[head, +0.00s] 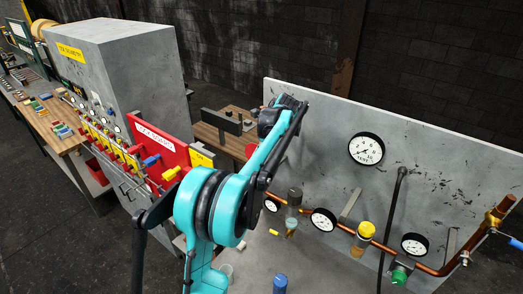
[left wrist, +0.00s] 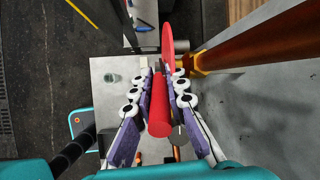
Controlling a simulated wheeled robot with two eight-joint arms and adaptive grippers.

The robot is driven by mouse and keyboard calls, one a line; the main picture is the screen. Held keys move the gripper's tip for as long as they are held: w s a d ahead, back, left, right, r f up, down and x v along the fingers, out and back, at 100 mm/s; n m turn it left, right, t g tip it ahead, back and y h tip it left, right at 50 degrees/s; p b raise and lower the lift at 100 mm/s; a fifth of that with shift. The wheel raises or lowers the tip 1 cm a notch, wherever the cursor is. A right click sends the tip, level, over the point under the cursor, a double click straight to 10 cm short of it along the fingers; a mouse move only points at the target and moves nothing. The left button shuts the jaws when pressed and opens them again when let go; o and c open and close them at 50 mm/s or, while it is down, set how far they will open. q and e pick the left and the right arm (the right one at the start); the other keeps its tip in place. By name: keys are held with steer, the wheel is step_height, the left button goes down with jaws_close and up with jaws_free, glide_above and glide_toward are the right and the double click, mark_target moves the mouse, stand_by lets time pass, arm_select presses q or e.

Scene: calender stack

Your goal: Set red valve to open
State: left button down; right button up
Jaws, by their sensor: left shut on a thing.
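In the left wrist view a red valve handle (left wrist: 159,105) runs lengthwise between the fingers of my left gripper (left wrist: 163,75). The purple fingers with white-and-black joints are closed along both sides of the red bar. A flat red rounded part (left wrist: 167,38) lies beyond the fingertips, beside a brown pipe (left wrist: 250,38) with a yellow-orange fitting (left wrist: 198,62). In the head view my teal left arm reaches to the grey panel and hides its gripper. A small red piece (head: 250,152) shows just left of the arm. My right gripper is out of view.
The grey panel (head: 330,120) carries several gauges, including a large one (head: 366,149), and a copper pipe (head: 440,268) with yellow and green knobs. A grey cabinet (head: 110,65) and a red lockout board (head: 160,150) stand left. A black rod (head: 392,220) stands before the panel.

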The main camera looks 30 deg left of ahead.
arm_select(q)
steer(key=shift+w+a+r+h+p, duration=0.1)
steer(key=shift+a+h+p, duration=0.3)
steer(key=shift+h, duration=0.5)
steer(key=shift+s+a+r+h+p, duration=0.15)
steer(key=shift+a+h+p, duration=0.25)
steer(key=shift+h, duration=0.5)
steer(key=shift+w+a+r+h+p, duration=0.2)
steer(key=shift+a+h, duration=0.25)
steer(key=shift+h, duration=0.45)
steer(key=shift+f, duration=0.1)
steer(key=c, duration=1.5)
jaws_free()
steer(key=shift+a+f, duration=0.1)
step_height(320, 180, up, 12)
steer(key=s, duration=0.1)
steer(key=shift+a, duration=0.15)
